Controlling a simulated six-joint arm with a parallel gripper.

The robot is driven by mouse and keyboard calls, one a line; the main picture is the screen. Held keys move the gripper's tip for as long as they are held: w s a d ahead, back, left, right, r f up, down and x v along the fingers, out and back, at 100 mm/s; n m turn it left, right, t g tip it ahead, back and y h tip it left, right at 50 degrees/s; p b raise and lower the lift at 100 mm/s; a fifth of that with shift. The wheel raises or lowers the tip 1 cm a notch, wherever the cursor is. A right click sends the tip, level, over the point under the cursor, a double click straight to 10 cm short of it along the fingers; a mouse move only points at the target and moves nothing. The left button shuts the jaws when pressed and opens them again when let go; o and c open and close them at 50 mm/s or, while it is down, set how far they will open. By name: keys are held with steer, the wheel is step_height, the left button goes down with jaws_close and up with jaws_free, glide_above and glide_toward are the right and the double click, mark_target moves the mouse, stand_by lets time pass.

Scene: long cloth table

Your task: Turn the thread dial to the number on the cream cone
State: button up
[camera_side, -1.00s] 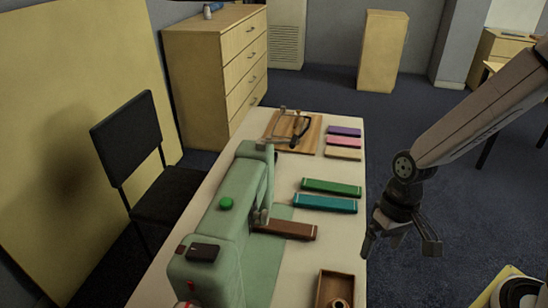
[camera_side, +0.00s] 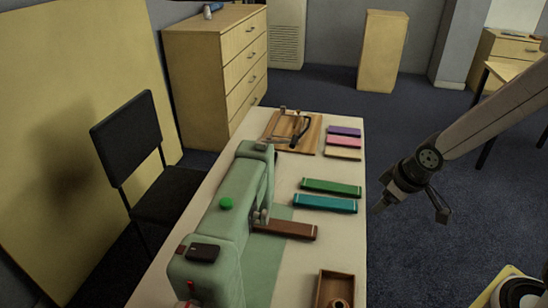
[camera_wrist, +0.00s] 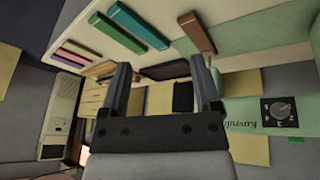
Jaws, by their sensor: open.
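The pale green sewing machine (camera_side: 225,235) stands along the cloth table, and its side also shows at the right of the wrist view (camera_wrist: 240,112). The thread dial (camera_wrist: 279,110) is a round knob on a dark square plate beside the lettering; its numbers are too small to read. My gripper (camera_side: 411,207) is open and empty, off the table's right edge, apart from the machine. Its two fingers (camera_wrist: 162,82) stand spread in the wrist view, left of the dial. I cannot make out the cream cone or any number on it.
A brown bar (camera_side: 287,230), a teal bar (camera_side: 325,203) and a green bar (camera_side: 332,187) lie on the table (camera_side: 285,170). A wooden tray (camera_side: 322,289) holds a round item at the front. A wooden board (camera_side: 313,131) lies at the far end. A chair (camera_side: 128,137) stands left.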

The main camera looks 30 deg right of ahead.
steer(key=w+a+n+t+y, duration=0.1)
steer(key=w+a+n+t, duration=0.15)
steer(key=w+n, duration=0.45)
steer(key=n+y, duration=1.6)
steer(key=n, duration=0.5)
glide_toward(268, 217)
steer(key=shift+x, duration=0.85)
steer(key=shift+w+a, duration=0.1)
steer(key=shift+w, duration=0.05)
steer(key=shift+x, duration=3.75)
steer(key=shift+f, duration=0.1)
